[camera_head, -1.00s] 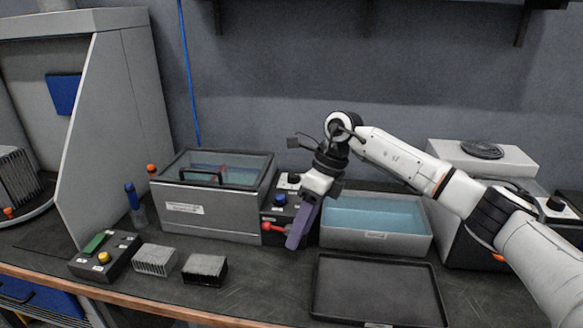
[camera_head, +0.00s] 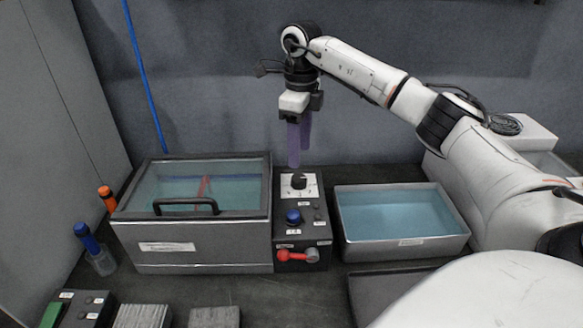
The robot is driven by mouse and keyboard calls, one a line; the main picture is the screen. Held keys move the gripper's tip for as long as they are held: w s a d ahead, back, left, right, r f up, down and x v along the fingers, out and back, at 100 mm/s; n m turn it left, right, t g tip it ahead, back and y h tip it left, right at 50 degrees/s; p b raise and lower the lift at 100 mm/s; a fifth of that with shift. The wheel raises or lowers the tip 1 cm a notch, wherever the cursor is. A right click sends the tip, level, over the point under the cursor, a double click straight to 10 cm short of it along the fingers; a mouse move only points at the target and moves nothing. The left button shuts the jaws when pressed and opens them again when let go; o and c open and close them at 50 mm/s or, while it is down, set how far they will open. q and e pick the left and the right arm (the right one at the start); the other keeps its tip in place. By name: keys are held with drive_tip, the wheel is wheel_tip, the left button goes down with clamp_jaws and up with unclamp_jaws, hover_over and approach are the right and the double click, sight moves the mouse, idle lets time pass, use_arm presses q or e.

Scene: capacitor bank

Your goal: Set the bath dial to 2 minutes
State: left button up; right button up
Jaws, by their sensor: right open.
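The bath dial is a black knob (camera_head: 298,181) on a white plate at the top of a dark control box (camera_head: 289,258). The box stands between the lidded bath (camera_head: 205,256) and an open blue-filled tray. The dial's small markings are too fine to read. My right gripper (camera_head: 299,160) hangs fingers down just above and behind the dial, its purple fingers apart from the knob and empty. The gap between the fingers is narrow in this view. My left gripper is not in view.
The blue-filled tray (camera_head: 404,249) is at the right. Metal blocks (camera_head: 143,316) lie in front.

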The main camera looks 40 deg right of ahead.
sight(299, 178)
wheel_tip(299, 178, down, 7)
drive_tip(key=shift+s+f, duration=0.1)
drive_tip(key=shift+f, duration=0.4)
drive_tip(key=c, duration=1)
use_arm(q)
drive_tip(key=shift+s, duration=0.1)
use_arm(e)
drive_tip(key=shift+c, duration=0.2)
